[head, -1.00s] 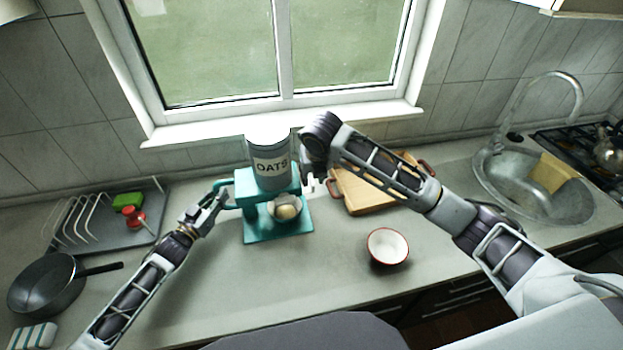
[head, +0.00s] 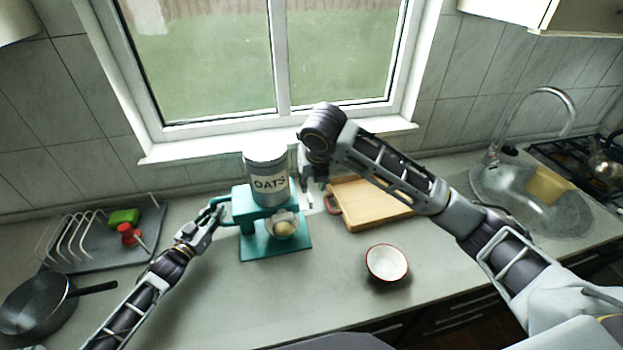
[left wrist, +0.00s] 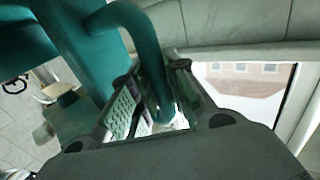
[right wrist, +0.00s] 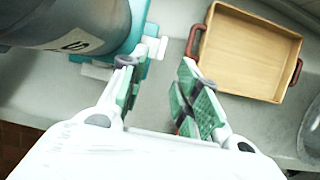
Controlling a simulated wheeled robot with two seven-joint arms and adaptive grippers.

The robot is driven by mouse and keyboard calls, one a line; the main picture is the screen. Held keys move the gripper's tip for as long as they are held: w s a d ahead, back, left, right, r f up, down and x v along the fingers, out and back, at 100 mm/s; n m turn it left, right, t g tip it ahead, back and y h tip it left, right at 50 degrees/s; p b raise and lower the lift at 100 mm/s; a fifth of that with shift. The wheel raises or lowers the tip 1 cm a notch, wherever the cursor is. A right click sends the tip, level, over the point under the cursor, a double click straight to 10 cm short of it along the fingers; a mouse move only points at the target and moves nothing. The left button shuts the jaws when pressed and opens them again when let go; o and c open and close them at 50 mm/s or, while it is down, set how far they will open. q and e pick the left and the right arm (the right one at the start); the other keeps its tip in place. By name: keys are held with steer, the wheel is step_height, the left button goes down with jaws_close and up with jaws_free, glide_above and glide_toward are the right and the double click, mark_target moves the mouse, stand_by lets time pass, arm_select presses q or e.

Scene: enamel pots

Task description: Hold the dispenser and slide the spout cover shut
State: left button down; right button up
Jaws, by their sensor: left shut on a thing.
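The dispenser is a grey canister marked OATS (head: 267,178) on a teal stand (head: 245,247). My left gripper (head: 219,208) is shut on the teal handle (left wrist: 143,50) at the dispenser's left side. My right gripper (head: 307,202) is open and empty, pointing down just right of the dispenser. In the right wrist view its fingers (right wrist: 157,95) are apart, with a white tab (right wrist: 152,47) of the dispenser just beyond them; this may be the spout cover's end. The cover itself is mostly hidden. A bowl with pale contents (head: 283,227) stands on the stand's base under the spout.
A wooden tray (head: 372,207) with reddish handles lies right of the dispenser. A white red-rimmed bowl (head: 386,262) stands in front. A dish rack (head: 75,240) and dark pan (head: 38,300) are at left, the sink (head: 530,200) at right.

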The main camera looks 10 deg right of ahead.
arm_select(q)
steer(key=c, duration=1.3)
jaws_free()
steer(key=shift+s, duration=0.15)
steer(key=v, duration=1.1)
steer(key=shift+s+a, duration=0.25)
step_height(320, 180, up, 6)
steer(key=p, duration=0.3)
steer(key=shift+f, duration=0.1)
